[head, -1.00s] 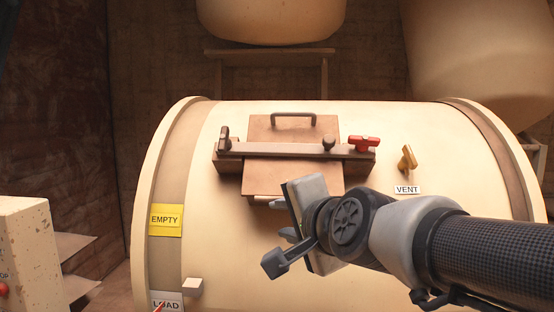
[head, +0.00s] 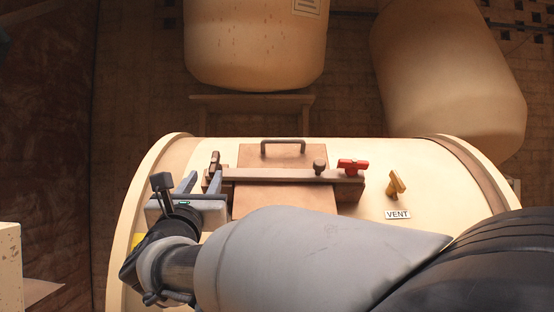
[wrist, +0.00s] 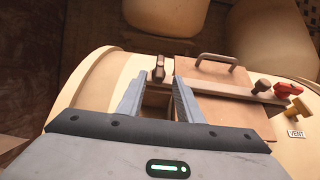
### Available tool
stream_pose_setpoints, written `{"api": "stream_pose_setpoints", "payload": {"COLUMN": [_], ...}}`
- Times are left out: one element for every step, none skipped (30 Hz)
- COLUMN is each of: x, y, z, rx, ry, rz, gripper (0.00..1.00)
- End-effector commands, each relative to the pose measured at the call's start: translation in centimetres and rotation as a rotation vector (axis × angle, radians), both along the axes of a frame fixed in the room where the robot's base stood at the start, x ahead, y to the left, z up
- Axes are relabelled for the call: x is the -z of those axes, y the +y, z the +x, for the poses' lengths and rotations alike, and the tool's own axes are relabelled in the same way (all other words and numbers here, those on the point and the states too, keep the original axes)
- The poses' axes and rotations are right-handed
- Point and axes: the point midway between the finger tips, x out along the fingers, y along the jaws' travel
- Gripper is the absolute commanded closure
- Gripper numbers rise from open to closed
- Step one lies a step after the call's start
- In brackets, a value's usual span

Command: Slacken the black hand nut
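A dark brown-black hand nut (head: 214,162) stands upright at the left end of the clamp bar (head: 270,176) across the drum's hatch. It also shows in the wrist view (wrist: 158,68), just beyond the gap between my fingertips. A second dark knob (head: 320,167) sits on the bar farther right; from colour alone I cannot tell which one the task names. My gripper (head: 204,178) is open and empty, close to the left nut on its near side. I see no contact with it.
A red handle (head: 352,167) sits at the bar's right end. A yellow valve handle (head: 396,184) stands above the VENT label (head: 397,215). A loop handle (head: 283,142) rises from the hatch. My arm covers much of the drum's front.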

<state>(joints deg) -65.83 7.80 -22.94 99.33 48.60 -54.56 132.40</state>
Motion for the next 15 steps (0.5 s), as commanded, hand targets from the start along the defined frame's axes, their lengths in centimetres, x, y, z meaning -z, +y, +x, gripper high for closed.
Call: {"api": "stream_pose_setpoints", "payload": {"x": [-0.7,-1.0,-1.3,-1.6,-1.8,-2.2,-2.4,-2.7,-2.9,-3.1,-3.3,-3.5,-3.7,-3.8,-3.9], "y": [0.1,0.1,0.2,0.2,0.2,0.2,0.3,0.3,0.4,0.4,0.4,0.5,0.4,0.5,0.5], "z": [1.1,1.7,2.5,3.1,3.8,4.6,5.2,5.7,6.4,6.9,7.4,7.9,8.4,8.7,9.1], "rx": [0.003,0.003,0.002,0.004,0.003,0.003,0.003,0.004,0.002,0.003,0.002,0.002,0.002,0.002,0.002], "ry": [-0.001,-0.001,-0.001,-0.001,-0.001,-0.002,-0.001,-0.002,-0.001,-0.001,-0.001,-0.001,-0.001,0.000,-0.001], "rz": [-0.003,-0.002,-0.003,-0.004,-0.003,-0.003,-0.005,-0.004,-0.003,-0.004,-0.005,-0.005,-0.003,-0.003,-0.002], "gripper": [0.67,0.67,0.67,0.67,0.67,0.67,0.67,0.67,0.67,0.67,0.67,0.67,0.67,0.67,0.67]}}
